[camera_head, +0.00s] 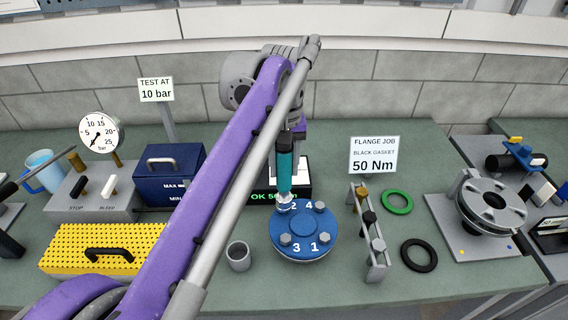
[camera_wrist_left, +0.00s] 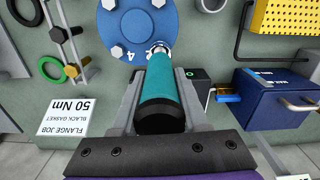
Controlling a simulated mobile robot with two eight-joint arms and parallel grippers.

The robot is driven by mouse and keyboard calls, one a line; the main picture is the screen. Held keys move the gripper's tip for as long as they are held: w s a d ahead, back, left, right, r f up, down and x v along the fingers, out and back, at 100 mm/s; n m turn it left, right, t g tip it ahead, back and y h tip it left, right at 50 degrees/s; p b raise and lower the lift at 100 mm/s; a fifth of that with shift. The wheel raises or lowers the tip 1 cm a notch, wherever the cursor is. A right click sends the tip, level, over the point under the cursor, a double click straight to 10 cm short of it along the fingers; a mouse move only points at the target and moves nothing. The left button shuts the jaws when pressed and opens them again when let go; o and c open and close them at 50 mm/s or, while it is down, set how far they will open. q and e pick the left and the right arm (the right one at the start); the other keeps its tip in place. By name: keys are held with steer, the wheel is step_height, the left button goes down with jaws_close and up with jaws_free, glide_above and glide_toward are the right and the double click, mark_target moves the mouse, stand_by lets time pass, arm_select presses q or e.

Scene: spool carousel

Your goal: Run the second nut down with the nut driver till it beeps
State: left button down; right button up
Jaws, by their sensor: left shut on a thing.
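The blue round flange cover (camera_head: 304,234), marked 1 to 4, sits on the bench with a nut near each number. My left gripper (camera_head: 285,160) is shut on the teal nut driver (camera_head: 285,178) and holds it nearly upright above the cover. The driver's tip is down at the nut (camera_head: 285,205) beside the 2; that nut is mostly hidden. In the left wrist view, the teal driver (camera_wrist_left: 160,80) lies between the two grey fingers, its tip at the cover's edge (camera_wrist_left: 138,22). A dark display (camera_head: 265,197) behind shows green text, "OK 50", partly hidden. My right gripper is not in view.
A grey cup (camera_head: 238,257) stands left of the cover. A bolt rack (camera_head: 374,243), a green ring (camera_head: 397,201) and a black ring (camera_head: 419,255) lie to the right. The yellow perforated box (camera_head: 75,250) and blue box (camera_head: 165,175) stand left.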

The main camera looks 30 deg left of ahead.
arm_select(q)
steer(key=shift+f+b, duration=0.35)
steer(key=shift+f, duration=0.6)
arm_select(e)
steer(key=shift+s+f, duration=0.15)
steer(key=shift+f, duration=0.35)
arm_select(q)
steer(key=shift+s+d+f, duration=0.1)
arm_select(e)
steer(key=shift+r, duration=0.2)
arm_select(q)
steer(key=shift+p, duration=0.4)
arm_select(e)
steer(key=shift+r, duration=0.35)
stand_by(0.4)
arm_select(q)
steer(key=shift+r+p, duration=0.85)
steer(key=shift+r, duration=0.5)
steer(key=shift+r+p, duration=1.3)
steer(key=shift+r, duration=1)
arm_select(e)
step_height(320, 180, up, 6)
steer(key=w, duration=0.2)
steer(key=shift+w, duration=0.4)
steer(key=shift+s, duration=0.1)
